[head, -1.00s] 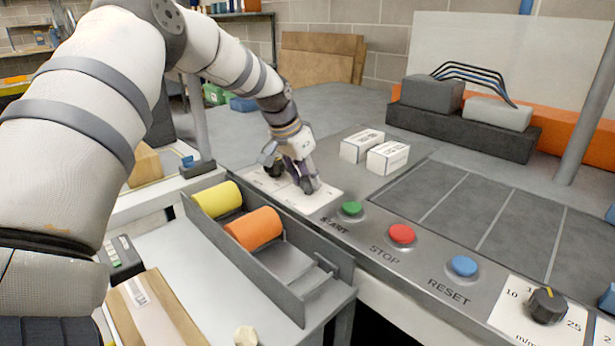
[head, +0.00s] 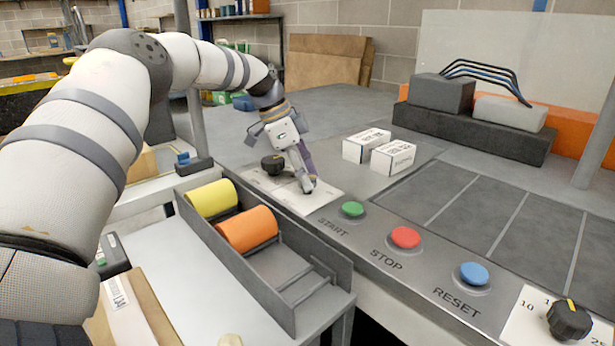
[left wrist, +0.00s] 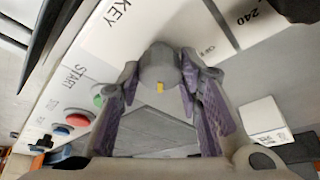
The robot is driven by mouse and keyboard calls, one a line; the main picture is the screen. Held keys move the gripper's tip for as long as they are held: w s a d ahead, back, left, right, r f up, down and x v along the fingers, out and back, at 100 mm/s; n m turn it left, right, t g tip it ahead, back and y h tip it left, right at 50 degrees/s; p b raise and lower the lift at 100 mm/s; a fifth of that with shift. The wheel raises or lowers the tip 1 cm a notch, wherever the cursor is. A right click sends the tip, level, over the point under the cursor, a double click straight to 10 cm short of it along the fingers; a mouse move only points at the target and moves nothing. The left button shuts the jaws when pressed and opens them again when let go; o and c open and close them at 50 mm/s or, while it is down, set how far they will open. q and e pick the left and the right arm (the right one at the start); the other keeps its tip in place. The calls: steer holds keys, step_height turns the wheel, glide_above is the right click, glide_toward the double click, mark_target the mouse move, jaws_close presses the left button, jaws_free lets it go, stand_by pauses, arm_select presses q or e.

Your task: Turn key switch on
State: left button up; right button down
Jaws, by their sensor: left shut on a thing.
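The key switch (left wrist: 157,68) is a grey round knob with a small yellow mark at its lower edge in the left wrist view. It sits at a white plate (left wrist: 118,32) lettered KEY, with OFF printed to the right of the knob. My left gripper (left wrist: 160,75) is shut on the key switch, one purple-padded finger on each side. In the head view, my left gripper (head: 308,187) points down at the white plate on the panel, and its fingers hide most of the switch. My right gripper is in neither view.
A dark knob (head: 272,165) stands just left of my gripper. Green START (head: 352,209), red STOP (head: 405,237) and blue RESET (head: 473,274) buttons line the panel's front. Two white boxes (head: 366,146) (head: 393,158) lie behind. A tray (head: 290,310) with yellow and orange rolls stands in front.

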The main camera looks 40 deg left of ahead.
arm_select(q)
steer(key=shift+f+m, duration=0.1)
steer(key=shift+m, duration=0.2)
steer(key=o, duration=1.1)
steer(key=v, duration=1.2)
steer(key=shift+w, duration=0.1)
